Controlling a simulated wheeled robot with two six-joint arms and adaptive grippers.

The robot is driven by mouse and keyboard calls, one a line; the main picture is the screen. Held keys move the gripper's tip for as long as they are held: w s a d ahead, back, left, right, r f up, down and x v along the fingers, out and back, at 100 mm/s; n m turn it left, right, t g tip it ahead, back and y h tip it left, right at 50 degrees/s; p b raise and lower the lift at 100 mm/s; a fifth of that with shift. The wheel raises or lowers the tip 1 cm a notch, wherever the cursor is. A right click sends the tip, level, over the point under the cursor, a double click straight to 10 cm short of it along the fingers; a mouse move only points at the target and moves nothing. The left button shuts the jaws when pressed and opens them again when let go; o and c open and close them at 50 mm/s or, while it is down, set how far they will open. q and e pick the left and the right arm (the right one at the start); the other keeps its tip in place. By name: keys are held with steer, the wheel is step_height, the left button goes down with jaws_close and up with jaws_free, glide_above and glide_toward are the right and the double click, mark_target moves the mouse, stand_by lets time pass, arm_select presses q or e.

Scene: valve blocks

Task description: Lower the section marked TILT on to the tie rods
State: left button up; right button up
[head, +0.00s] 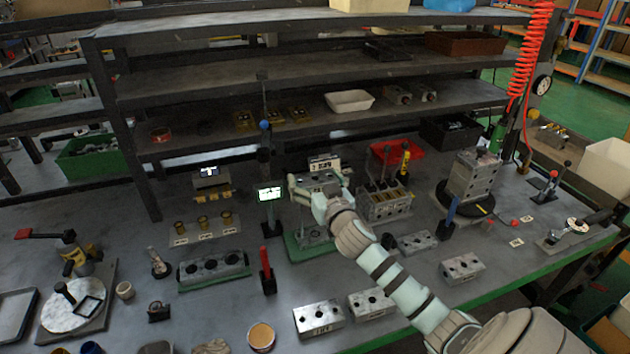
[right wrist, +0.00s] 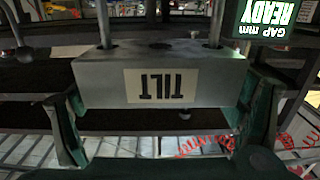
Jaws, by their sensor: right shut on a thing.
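My right gripper (head: 318,192) is shut on the grey section marked TILT (right wrist: 165,85), with one finger at each end in the right wrist view (right wrist: 160,125). That view is upside down, so the white TILT label reads inverted. In the head view the section (head: 318,181) is held above a green-edged assembly base (head: 300,251), partly hidden by my gripper. Two steel tie rods (right wrist: 216,22) show against the section's lower face, near its holes. I cannot tell whether they have entered the holes. My left gripper is out of view.
A lit display (head: 269,193) stands left of the gripper; it reads READY in the right wrist view (right wrist: 268,20). A valve block with levers (head: 385,204) stands close on the right. Loose blocks (head: 319,317) lie in front, and shelves (head: 300,90) rise behind.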

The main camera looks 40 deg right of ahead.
steer(key=shift+r+p, duration=0.6)
steer(key=shift+r, duration=0.3)
stand_by(0.8)
steer(key=shift+f+b, duration=6.65)
steer(key=shift+f, duration=0.75)
